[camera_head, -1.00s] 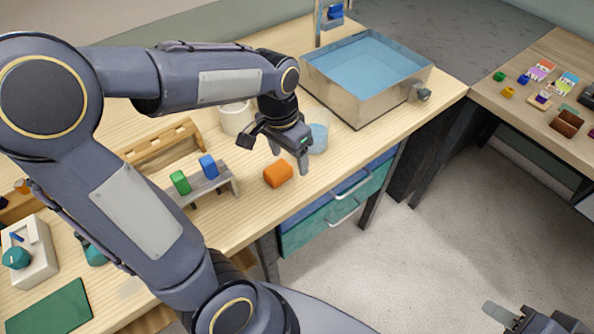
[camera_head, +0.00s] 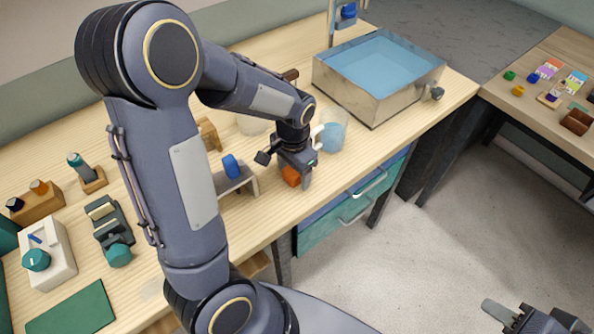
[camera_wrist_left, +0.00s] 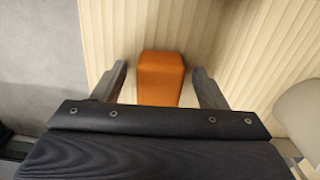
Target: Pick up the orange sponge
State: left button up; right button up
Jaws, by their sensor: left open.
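The orange sponge (camera_head: 291,176) lies on the wooden table, partly hidden behind my left gripper in the head view. My left gripper (camera_head: 291,177) points down at it from above. In the left wrist view, the sponge (camera_wrist_left: 160,78) shows as an orange block between the two open fingers (camera_wrist_left: 160,82), with a gap on each side. The fingers reach down on either side of it; whether they touch the table I cannot tell. My right gripper (camera_head: 522,316) shows only in part at the lower right edge, away from the table.
A small grey stand with a blue block (camera_head: 231,166) is just left of the sponge. A glass beaker (camera_head: 330,131) with blue liquid stands just behind it. A blue-filled metal tank (camera_head: 378,75) is farther back. The table's front edge is close on the right.

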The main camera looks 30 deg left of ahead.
pick_arm(q)
jog(key=c, duration=1)
jog(key=shift+c, duration=0.2)
jog(key=shift+r, duration=0.1)
jog(key=shift+r, duration=0.45)
notch_tip(320, 180, up, 2)
jog(key=shift+d+r, duration=0.1)
jog(key=shift+r, duration=0.15)
jog(key=s+d+r, duration=0.3)
jog(key=d+r, duration=0.6)
jog(key=d, duration=0.4)
jog(key=shift+d+r+b, duration=0.25)
jog(key=shift+b, duration=0.15)
